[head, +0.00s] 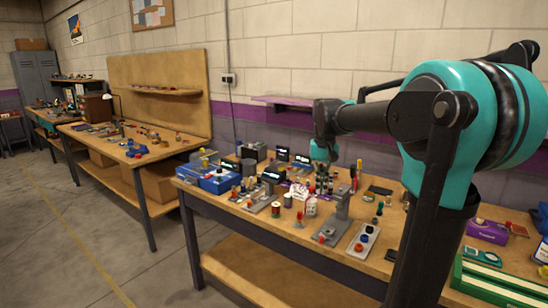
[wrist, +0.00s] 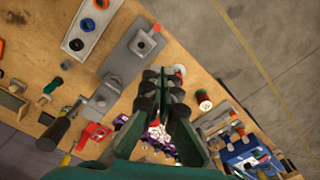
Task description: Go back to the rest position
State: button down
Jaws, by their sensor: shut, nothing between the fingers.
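My arm reaches over the workbench (head: 215,195) from the right in the head view, with its wrist end above the cluttered middle of the bench. In the wrist view my gripper (wrist: 162,82) points down over the bench near its edge, with the dark fingertips close together. It is shut and empty. A grey stand with a red button (wrist: 140,42) lies just to the left of the fingertips in the wrist view. In the head view the fingertips are hard to tell from the small objects behind them.
A blue box (head: 220,181) stands at the left of the bench. A grey plate with round buttons (head: 363,242) lies near the front edge. A green tray with pale strips (head: 490,282) lies at the right. The floor (head: 110,240) in front is clear.

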jog(key=s+d+f+t, duration=0.2)
jog(key=s+f, duration=0.8)
jog(key=f, duration=0.1)
jog(key=s+d+f+n+t, duration=0.1)
jog(key=s+f+t, duration=0.1)
jog(key=s+f, duration=0.9)
jog(key=shift+s+d+f, duration=0.15)
jog(key=shift+d+f, duration=0.2)
jog(key=shift+d, duration=0.05)
